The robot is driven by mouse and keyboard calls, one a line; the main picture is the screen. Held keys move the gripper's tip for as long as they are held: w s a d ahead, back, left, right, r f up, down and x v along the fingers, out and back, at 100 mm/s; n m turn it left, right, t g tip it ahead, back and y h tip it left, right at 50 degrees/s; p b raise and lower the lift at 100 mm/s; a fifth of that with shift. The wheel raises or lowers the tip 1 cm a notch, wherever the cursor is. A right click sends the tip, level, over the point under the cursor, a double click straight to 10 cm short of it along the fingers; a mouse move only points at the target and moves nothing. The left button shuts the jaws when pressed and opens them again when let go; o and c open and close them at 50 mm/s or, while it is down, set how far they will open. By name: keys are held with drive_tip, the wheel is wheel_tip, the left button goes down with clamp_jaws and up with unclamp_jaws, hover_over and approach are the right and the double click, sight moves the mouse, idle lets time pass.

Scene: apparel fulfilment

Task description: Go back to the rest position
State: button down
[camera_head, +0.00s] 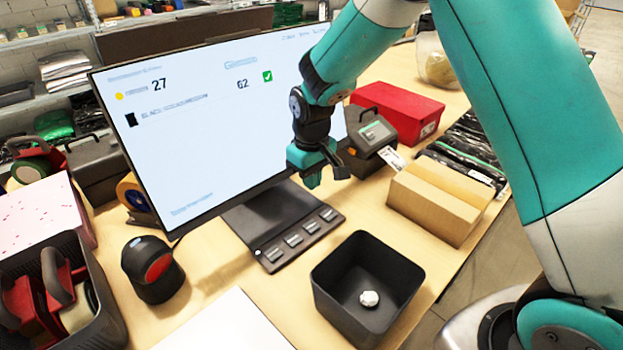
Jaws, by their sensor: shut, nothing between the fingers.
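My gripper (322,172) hangs from the teal and black wrist in front of the right part of the monitor (190,150). It is shut with nothing in it, above the back right end of the dark button panel (300,236) and apart from the table. My teal and white arm reaches in from the right side of the view.
A black open bin (405,290) holds a small white lump (369,299). A cardboard box (437,205), a label printer (372,143) and a red box (405,110) stand right of the gripper. A black scanner (152,268) and a grey tape crate (105,310) stand left.

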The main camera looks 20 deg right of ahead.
idle(0.3)
drive_tip(key=s+a+r+n+y, duration=0.1)
drive_tip(key=s+a+r+y, duration=0.15)
drive_tip(key=s+r, duration=1)
drive_tip(key=s+a+r+y, duration=0.1)
drive_tip(key=s+r, duration=0.1)
drive_tip(key=s, duration=0.5)
drive_tip(key=s+a+r+n, duration=0.1)
drive_tip(key=s+r, duration=0.2)
drive_tip(key=s, duration=0.5)
drive_tip(key=shift+s+r+y, duration=0.15)
drive_tip(key=shift+s+y, duration=0.1)
drive_tip(key=shift+y, duration=0.1)
drive_tip(key=shift+d, duration=0.15)
